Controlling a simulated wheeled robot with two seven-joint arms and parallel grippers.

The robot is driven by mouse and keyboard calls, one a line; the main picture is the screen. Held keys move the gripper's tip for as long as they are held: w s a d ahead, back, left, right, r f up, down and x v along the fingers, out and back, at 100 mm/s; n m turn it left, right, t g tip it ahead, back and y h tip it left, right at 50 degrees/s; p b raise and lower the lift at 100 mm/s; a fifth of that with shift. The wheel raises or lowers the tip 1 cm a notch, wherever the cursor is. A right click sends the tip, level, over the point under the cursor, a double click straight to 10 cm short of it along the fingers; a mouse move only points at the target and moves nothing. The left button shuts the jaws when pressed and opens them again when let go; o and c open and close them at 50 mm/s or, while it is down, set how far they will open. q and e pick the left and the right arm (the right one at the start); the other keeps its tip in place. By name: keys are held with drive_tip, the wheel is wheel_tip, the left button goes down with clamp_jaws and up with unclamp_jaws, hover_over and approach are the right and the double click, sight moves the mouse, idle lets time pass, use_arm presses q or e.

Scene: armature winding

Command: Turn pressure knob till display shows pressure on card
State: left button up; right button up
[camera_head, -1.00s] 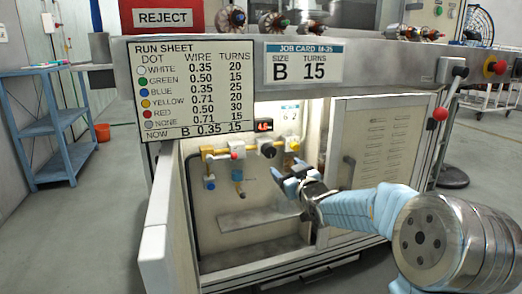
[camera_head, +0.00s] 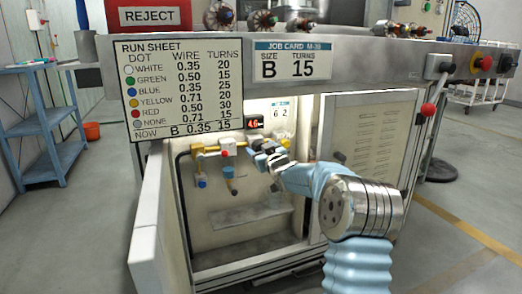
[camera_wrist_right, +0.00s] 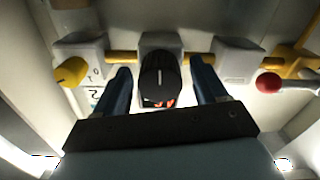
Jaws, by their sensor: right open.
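The black pressure knob (camera_wrist_right: 160,78) has a white line on its face. It sits between the two blue fingers of my right gripper (camera_wrist_right: 160,88), which is open around it with a small gap on each side. In the head view this gripper (camera_head: 262,148) is inside the cabinet at the pipework and mostly covers the knob. The red-digit display (camera_head: 254,122) is just above and seems to read about 4.6; in the right wrist view its digits are partly hidden behind the knob. The pressure card (camera_head: 281,111) beside the display seems to read 6.2. My left gripper is out of view.
A yellow knob (camera_wrist_right: 71,72) and a red knob (camera_wrist_right: 269,82) flank the black knob. The open cabinet door (camera_head: 157,225) stands at left and a closed louvred door (camera_head: 368,150) at right. The run sheet (camera_head: 178,90) hangs over the opening's upper left.

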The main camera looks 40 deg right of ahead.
drive_tip(key=c, duration=1.1)
drive_tip(key=shift+o, duration=0.2)
drive_tip(key=shift+m, duration=0.4)
drive_tip(key=m, duration=0.4)
drive_tip(key=shift+p, duration=0.4)
drive_tip(key=shift+m, duration=2.5)
drive_tip(key=shift+p, duration=0.3)
drive_tip(key=o, duration=1.1)
drive_tip(key=shift+c, duration=0.2)
